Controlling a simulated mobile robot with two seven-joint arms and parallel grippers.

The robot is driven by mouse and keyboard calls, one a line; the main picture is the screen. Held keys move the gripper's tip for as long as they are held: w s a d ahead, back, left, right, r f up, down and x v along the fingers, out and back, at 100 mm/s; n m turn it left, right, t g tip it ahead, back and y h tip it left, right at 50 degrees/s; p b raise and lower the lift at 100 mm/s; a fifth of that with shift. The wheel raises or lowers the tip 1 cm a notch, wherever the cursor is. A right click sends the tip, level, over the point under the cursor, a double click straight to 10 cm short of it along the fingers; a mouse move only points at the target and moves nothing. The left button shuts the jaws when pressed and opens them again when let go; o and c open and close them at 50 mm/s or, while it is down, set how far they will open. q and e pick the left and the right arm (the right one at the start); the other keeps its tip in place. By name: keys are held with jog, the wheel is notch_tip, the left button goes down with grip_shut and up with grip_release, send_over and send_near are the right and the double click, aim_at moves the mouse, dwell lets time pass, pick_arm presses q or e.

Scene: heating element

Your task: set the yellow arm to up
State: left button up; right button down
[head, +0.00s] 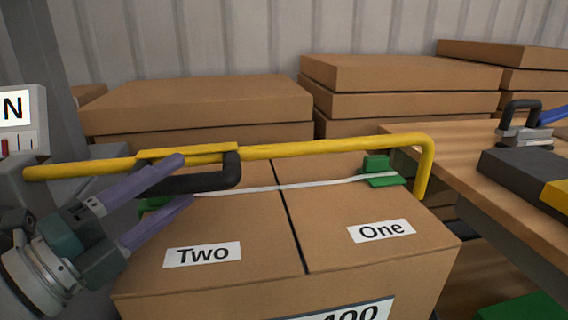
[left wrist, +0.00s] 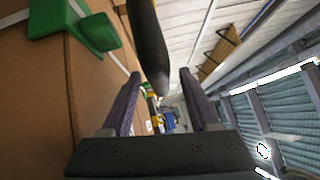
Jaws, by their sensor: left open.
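The yellow arm (head: 330,146) is a long bar lying roughly level across the top of a cardboard box, with its right end bent downward. A black handle (head: 215,181) hangs from a yellow plate on its left part. My left gripper (head: 187,179) has two purple fingers and is open at the handle, one fingertip above and one below its lower bar in the head view. In the left wrist view, the dark handle (left wrist: 149,45) shows between the spread fingers (left wrist: 160,98); I cannot tell whether they touch it. My right gripper is not in view.
The box (head: 270,235) under the arm bears labels "Two" and "One", a white strap and green clips (head: 380,172). Stacked flat boxes (head: 200,103) stand behind. A wooden table (head: 450,150) with a black-handled item (head: 520,120) is at the right. A grey unit marked "N" (head: 15,110) is at the left.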

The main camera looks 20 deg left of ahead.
pick_arm(q)
jog(key=shift+x, duration=2.3)
grip_shut()
